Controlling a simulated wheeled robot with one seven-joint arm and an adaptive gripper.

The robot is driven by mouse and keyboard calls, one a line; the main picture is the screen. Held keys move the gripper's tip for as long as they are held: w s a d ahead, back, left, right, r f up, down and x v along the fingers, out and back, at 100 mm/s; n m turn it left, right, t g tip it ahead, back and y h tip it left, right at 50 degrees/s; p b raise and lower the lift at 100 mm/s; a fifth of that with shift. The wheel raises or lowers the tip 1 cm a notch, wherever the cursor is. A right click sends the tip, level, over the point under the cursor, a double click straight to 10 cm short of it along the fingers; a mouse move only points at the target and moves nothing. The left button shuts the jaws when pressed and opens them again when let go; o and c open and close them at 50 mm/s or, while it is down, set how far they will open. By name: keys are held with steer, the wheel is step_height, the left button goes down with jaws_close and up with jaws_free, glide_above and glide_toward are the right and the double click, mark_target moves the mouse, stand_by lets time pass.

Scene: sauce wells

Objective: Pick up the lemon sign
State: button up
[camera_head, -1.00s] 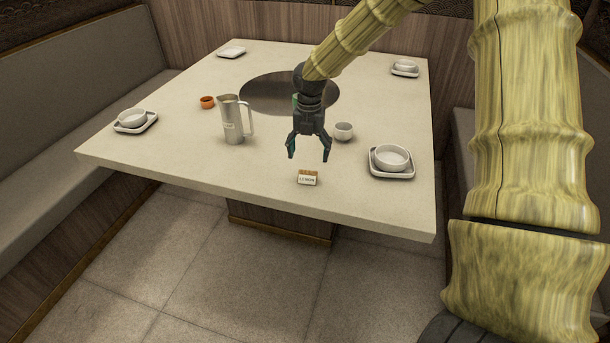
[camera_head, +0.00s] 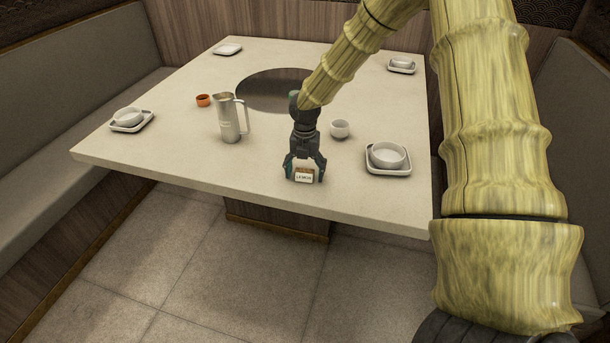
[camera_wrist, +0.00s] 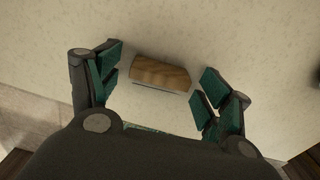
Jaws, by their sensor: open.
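The lemon sign (camera_head: 304,177) is a small block with a white front marked LEMON and a brown top. It sits near the front edge of the table (camera_head: 200,165). My gripper (camera_head: 305,174) is open and lowered around the sign, with a finger on each side. In the wrist view the sign's wooden top (camera_wrist: 160,74) lies between and slightly beyond the open green fingertips (camera_wrist: 161,82). Gaps show on both sides there, and neither finger appears to touch it.
A metal pitcher (camera_head: 229,119) stands left of my gripper, with an orange cup (camera_head: 203,100) behind it. A white cup (camera_head: 339,129) is close behind on the right. A bowl (camera_head: 386,155) on a square plate stands further right. The table's front left is clear.

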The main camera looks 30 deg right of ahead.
steer(key=c, duration=0.9)
steer(key=shift+c, duration=0.2)
steer(key=shift+r, duration=0.15)
